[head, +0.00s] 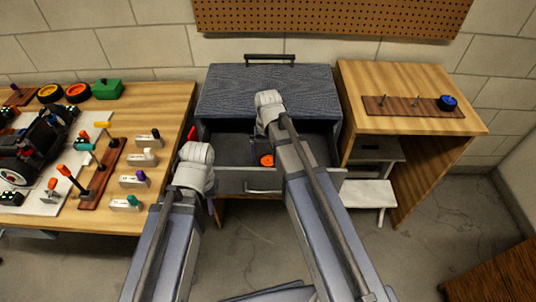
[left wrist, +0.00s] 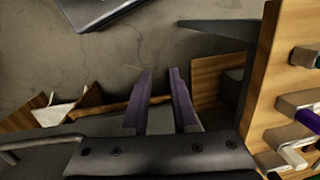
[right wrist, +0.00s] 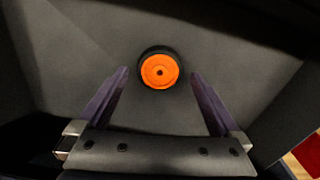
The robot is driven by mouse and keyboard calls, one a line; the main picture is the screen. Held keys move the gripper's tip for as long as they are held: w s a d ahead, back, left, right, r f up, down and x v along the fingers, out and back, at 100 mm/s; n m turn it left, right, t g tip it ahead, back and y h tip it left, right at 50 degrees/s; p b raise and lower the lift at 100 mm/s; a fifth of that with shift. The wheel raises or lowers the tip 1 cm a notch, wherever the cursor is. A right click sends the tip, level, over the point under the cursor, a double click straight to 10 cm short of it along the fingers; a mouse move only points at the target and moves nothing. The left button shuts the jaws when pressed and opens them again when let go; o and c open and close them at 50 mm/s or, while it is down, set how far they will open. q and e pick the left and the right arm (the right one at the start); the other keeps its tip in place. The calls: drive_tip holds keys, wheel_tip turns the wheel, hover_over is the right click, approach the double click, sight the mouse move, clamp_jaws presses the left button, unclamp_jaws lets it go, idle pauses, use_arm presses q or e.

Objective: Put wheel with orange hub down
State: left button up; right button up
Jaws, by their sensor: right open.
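The wheel with the orange hub (head: 267,160) lies flat, hub up, on the floor of the open drawer (head: 314,174). In the right wrist view the wheel (right wrist: 159,71) appears between the tips of my right gripper (right wrist: 160,74), with clear gaps at both sides. My right gripper is open and points down into the drawer; its fingers are mostly hidden in the head view. My left gripper (left wrist: 161,72) has its fingers apart with nothing between them, left of the drawer front.
The left table holds a car (head: 30,145), a wheel with a yellow hub (head: 50,93), another orange-hub wheel (head: 77,92) and several coloured-handled tools. A blue-hub wheel (head: 447,103) sits on a peg board on the right table (head: 400,75). Drawer walls surround my right gripper.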

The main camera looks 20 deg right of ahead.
use_arm(q)
wheel_tip(320, 180, up, 11)
drive_tip(key=p, duration=0.9)
drive_tip(key=shift+f+p, duration=0.15)
drive_tip(key=shift+p, duration=0.2)
use_arm(e)
wheel_tip(320, 180, up, 11)
drive_tip(key=shift+f, duration=0.2)
